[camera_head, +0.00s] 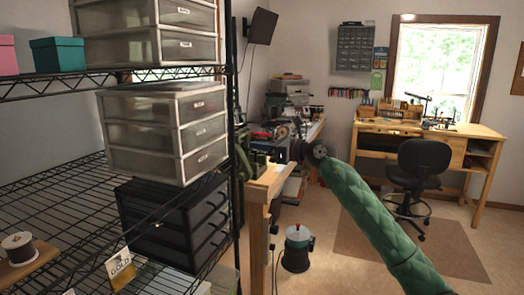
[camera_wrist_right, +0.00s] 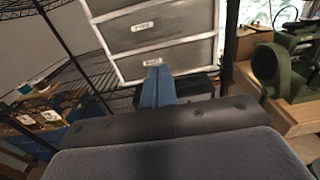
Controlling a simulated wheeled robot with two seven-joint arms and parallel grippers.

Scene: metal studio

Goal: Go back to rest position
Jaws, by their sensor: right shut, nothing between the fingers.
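My right arm comes in from the lower right in a green sleeve, and my right gripper (camera_head: 296,149) is at its end, in front of the wooden workbench. In the right wrist view the blue fingers (camera_wrist_right: 157,86) are together with nothing between them. They point toward a grey drawer unit (camera_wrist_right: 155,40) on the wire shelf. The gripper is small and dark in the head view, so its fingertips are hard to make out there. My left gripper is not in view.
A black wire rack (camera_head: 60,195) with grey drawer units (camera_head: 165,135) and a black drawer unit (camera_head: 170,225) fills the left. A wooden workbench (camera_head: 262,190) stands beside it with a green machine (camera_wrist_right: 285,68). A chair (camera_head: 420,165) and desk (camera_head: 480,135) stand behind; open floor lies between.

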